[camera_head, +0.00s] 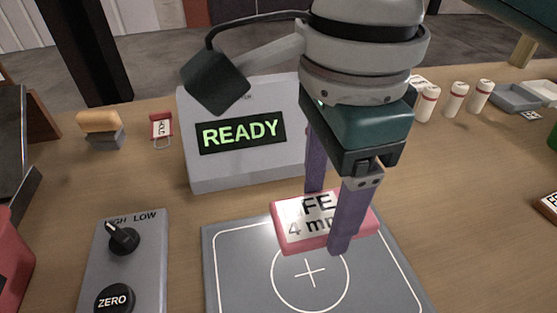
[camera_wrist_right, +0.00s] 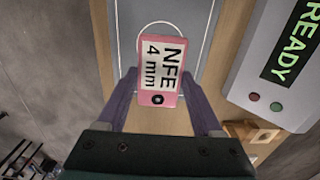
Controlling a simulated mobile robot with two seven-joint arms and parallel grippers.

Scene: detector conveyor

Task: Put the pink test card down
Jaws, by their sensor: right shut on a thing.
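The pink test card (camera_head: 295,225) has a white label, partly hidden by a finger in the head view; in the right wrist view (camera_wrist_right: 160,85) it reads "NFE 4 mm". My right gripper (camera_head: 330,215) is shut on the card, with one purple finger on each side. It also shows in the right wrist view (camera_wrist_right: 160,100). The card is over the back part of the grey plate (camera_head: 225,265), behind its white circle and cross. I cannot tell whether the card touches the plate. My left gripper is not in view.
A grey display box (camera_head: 210,165) reading "READY" stands behind the plate. A control panel (camera_head: 140,265) with two knobs lies to the left. White cylinders with red bands (camera_head: 454,100) and a grey tray (camera_head: 515,98) stand at the back right. Bare table lies right of the plate.

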